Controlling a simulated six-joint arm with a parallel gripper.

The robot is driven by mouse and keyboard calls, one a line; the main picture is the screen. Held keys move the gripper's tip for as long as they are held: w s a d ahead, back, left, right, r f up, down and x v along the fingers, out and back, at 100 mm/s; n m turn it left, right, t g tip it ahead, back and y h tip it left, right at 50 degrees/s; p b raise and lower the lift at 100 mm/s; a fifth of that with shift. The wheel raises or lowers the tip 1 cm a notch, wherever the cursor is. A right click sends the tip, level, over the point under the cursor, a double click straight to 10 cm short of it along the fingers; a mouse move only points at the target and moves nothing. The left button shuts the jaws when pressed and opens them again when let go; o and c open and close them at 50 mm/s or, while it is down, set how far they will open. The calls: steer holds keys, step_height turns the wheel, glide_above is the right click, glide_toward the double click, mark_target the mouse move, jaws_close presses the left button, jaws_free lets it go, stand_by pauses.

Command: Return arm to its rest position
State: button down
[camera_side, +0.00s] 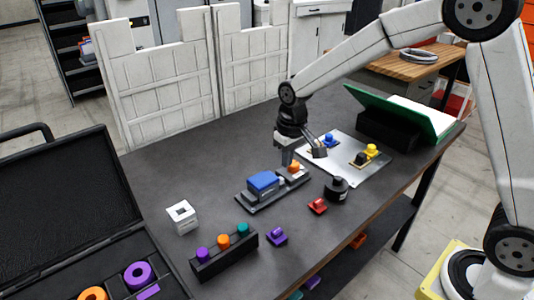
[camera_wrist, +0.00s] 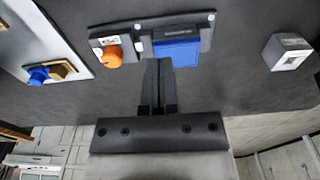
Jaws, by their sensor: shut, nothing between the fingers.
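My gripper (camera_side: 287,163) hangs over the table, fingers down, close to the far side of a dark fixture (camera_side: 243,201). Its fingers are together with nothing between them; they also show shut in the wrist view (camera_wrist: 158,72). A blue block (camera_side: 263,183) sits on that fixture, and an orange knob (camera_side: 294,168) stands at its right end. In the wrist view the blue block (camera_wrist: 177,52) and the orange knob (camera_wrist: 113,57) are just beyond the fingertips, on either side of them. I cannot tell the exact height of the fingertips.
A pale plate (camera_side: 335,172) with blue and yellow pieces lies right of the gripper. A green panel (camera_side: 410,112) is at right.

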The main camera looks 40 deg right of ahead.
steer(key=s+d+f+t, duration=0.1)
steer(key=s, duration=0.7)
steer(key=s+d+f, duration=0.1)
steer(key=s+d, duration=0.1)
steer(key=s, duration=0.7)
steer(key=shift+f+t, duration=0.25)
steer(key=shift+t, duration=0.15)
